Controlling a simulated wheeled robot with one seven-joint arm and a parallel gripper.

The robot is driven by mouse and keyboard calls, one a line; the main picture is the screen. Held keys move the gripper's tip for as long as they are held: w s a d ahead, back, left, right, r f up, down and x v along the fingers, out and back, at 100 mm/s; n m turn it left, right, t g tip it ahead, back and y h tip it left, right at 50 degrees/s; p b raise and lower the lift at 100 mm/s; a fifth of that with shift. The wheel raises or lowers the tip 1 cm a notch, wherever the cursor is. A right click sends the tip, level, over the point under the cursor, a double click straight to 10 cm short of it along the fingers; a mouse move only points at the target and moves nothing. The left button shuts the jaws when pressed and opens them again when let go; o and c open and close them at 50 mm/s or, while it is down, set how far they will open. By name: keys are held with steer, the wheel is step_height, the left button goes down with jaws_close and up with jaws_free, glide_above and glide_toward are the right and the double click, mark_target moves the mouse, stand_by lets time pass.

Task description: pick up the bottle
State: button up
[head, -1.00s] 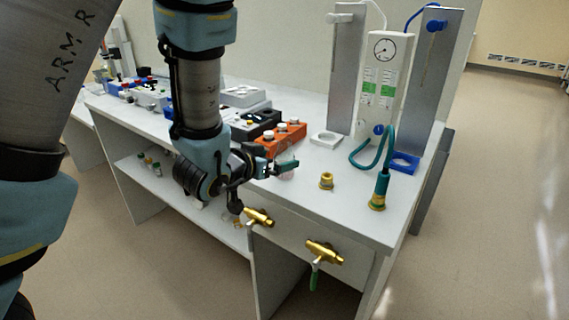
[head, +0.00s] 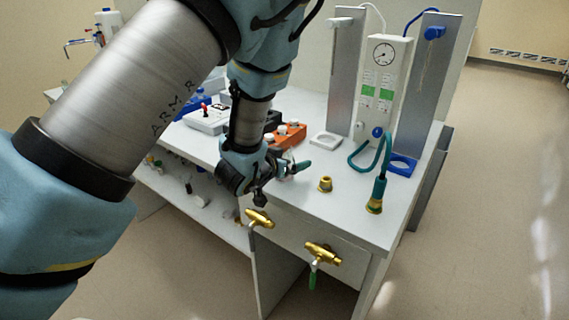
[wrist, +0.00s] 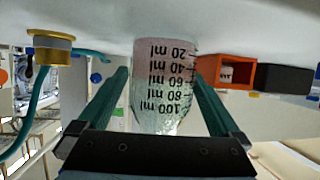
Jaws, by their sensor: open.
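The bottle (wrist: 163,85) is clear, with a pinkish tint and black millilitre markings, and shows upside down in the wrist view. My gripper (wrist: 160,76) is open, with one teal finger on each side of the bottle. The bottle stands between or just beyond the fingertips; I cannot tell exactly how deep. Small gaps show at both sides, and no grip is visible. In the head view my gripper (head: 299,168) is low over the front of the white bench (head: 330,207), and the bottle is mostly hidden there.
An orange block (head: 291,135) with white knobs sits behind my gripper. To the right are a brass fitting (head: 325,184) and a teal hose end (head: 376,195). Brass valves (head: 322,254) jut from the bench front. A gauge panel (head: 382,85) stands at the back.

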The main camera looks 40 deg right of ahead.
steer(key=shift+c, duration=0.4)
steer(key=c, duration=1.3)
steer(key=shift+c, duration=0.8)
steer(key=shift+r, duration=0.2)
